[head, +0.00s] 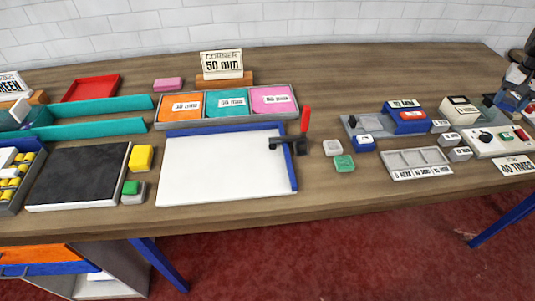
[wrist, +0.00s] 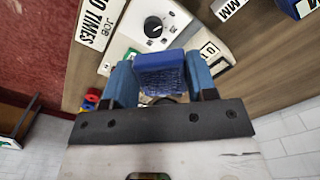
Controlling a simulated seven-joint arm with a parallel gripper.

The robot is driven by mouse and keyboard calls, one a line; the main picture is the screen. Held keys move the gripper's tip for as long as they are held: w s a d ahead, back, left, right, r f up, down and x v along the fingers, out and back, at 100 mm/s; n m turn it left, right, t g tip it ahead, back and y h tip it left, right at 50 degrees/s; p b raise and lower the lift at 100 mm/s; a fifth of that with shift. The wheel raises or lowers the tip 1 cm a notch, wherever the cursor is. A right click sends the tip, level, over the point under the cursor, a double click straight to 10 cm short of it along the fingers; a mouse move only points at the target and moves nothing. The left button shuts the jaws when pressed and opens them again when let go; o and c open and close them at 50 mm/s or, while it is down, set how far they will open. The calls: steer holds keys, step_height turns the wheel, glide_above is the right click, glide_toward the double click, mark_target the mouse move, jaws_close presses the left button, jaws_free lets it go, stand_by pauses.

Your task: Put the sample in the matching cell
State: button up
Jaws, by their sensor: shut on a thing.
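My gripper (wrist: 160,66) is shut on a blue block (wrist: 160,80) with a dark, textured lower face, probably the sample. Its blue fingers press on both sides of the block in the wrist view. In the head view my gripper (head: 511,99) is at the far right edge, above the bench near the white control box (head: 497,141); the held block is hard to make out there. A pale grey tray (head: 388,166) with three cells in a row lies left of the control box. The cells look empty. Labels along its front are too small to read surely.
Several small labelled grey blocks (head: 450,139) stand between tray and control box. A blue block (head: 364,143) and a grey-blue device (head: 378,128) are behind the tray. A "40 TIMES" card (head: 515,165) lies at the front right.

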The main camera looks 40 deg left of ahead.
steer(key=s+a+f+n, duration=0.2)
steer(key=s+a+n, duration=0.2)
steer(key=s+a, duration=2.65)
steer(key=s+a+f+n, duration=0.1)
steer(key=s+a+f, duration=0.1)
steer(key=s, duration=0.9)
steer(key=s+a+f+n, duration=0.2)
steer(key=s+a+f, duration=0.1)
steer(key=s, duration=0.8)
steer(key=s+a+f+n, duration=0.1)
steer(key=s+a+f, duration=0.2)
steer(key=s, duration=0.9)
steer(key=shift+f+n, duration=0.4)
steer(key=shift+f, duration=0.1)
steer(key=shift+s+a, duration=0.1)
glide_above(237, 180)
steer(key=shift+f, duration=0.75)
steer(key=shift+f, duration=1.8)
